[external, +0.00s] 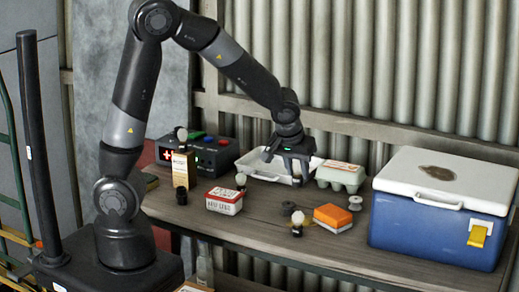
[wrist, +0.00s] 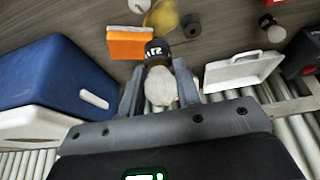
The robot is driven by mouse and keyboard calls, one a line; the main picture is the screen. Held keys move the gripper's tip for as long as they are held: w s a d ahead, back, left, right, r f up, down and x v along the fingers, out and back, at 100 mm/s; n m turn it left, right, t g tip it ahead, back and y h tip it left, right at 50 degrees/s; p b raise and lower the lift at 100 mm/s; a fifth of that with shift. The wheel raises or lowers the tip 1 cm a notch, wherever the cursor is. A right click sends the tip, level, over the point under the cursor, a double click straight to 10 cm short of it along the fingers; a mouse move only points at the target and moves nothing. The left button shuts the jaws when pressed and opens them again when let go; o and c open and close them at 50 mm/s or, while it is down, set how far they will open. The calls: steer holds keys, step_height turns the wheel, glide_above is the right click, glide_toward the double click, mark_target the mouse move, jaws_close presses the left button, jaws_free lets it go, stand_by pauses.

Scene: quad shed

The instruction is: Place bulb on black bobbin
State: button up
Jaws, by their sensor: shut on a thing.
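My gripper (external: 289,164) hangs over the back of the table, between the white tray and the egg carton. In the wrist view its fingers (wrist: 158,88) are shut on a bulb with a frosted pale globe (wrist: 160,86) and a black base with white marks (wrist: 157,50). The globe is between the fingers and the base points away from the wrist. The held bulb is not clear in the external view. The black bobbin (external: 288,208) stands apart from it on the table, left of the orange-and-white box (external: 332,217); it also shows in the wrist view (wrist: 191,26).
The blue cooler (external: 430,225), egg carton (external: 340,176), white tray (external: 250,172), red-and-white tin (external: 224,203) and another bulb (external: 240,180) are around.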

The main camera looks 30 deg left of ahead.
steer(key=w+a+f, duration=0.4)
steer(key=w, duration=0.1)
steer(key=w+a+f, duration=0.2)
steer(key=w, duration=0.1)
steer(key=shift+w+a+f, duration=0.15)
steer(key=shift+a, duration=0.15)
steer(key=shift+f, duration=2.05)
steer(key=shift+f, duration=0.1)
steer(key=o, duration=1)
